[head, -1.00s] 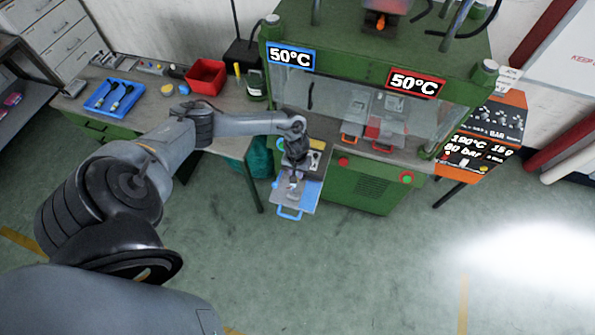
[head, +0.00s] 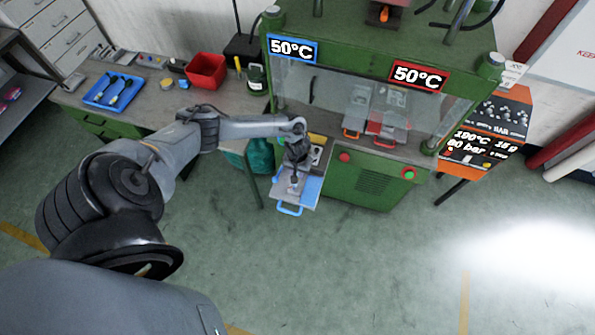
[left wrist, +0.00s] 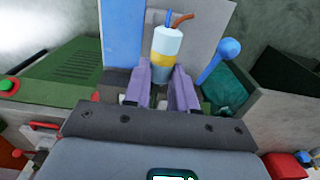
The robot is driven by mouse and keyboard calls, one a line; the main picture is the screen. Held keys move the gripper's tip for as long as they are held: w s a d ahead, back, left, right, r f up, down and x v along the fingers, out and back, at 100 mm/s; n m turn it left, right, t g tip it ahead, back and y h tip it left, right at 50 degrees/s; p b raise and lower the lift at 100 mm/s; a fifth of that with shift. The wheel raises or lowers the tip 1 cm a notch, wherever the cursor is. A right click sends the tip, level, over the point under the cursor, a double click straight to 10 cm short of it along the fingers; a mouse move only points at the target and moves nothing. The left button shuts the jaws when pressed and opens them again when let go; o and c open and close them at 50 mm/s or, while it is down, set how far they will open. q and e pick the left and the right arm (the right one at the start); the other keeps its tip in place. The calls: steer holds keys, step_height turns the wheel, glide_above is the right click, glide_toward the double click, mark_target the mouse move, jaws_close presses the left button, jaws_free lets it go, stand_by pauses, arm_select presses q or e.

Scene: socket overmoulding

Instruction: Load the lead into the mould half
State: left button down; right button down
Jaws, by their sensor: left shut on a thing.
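My left gripper (head: 294,178) is over the drawn-out mould half (head: 311,189), a grey plate with blue parts and a blue handle at the front of the press. In the left wrist view its two purple fingers (left wrist: 161,88) are shut on the lead (left wrist: 167,46), a pale cylinder with a yellow band and blue and brown wires at its end. The mould half's grey and blue surface (left wrist: 122,32) shows behind the lead. I cannot tell whether the lead touches it. The cavity is hidden by the gripper. My right gripper is not in view.
The green press (head: 368,185) stands right behind the mould half, with more mould parts (head: 388,115) inside. A bench at left holds a blue tray (head: 97,101) with dark items and a red bin (head: 206,71). The floor in front is clear.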

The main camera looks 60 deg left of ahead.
arm_select(q)
steer(key=shift+f+b, duration=1.1)
steer(key=shift+f, duration=0.9)
steer(key=c, duration=0.8)
jaws_free()
steer(key=shift+r, duration=0.1)
step_height(320, 180, up, 11)
steer(key=shift+f+p, duration=0.2)
steer(key=shift+p, duration=0.65)
steer(key=shift+s, duration=0.1)
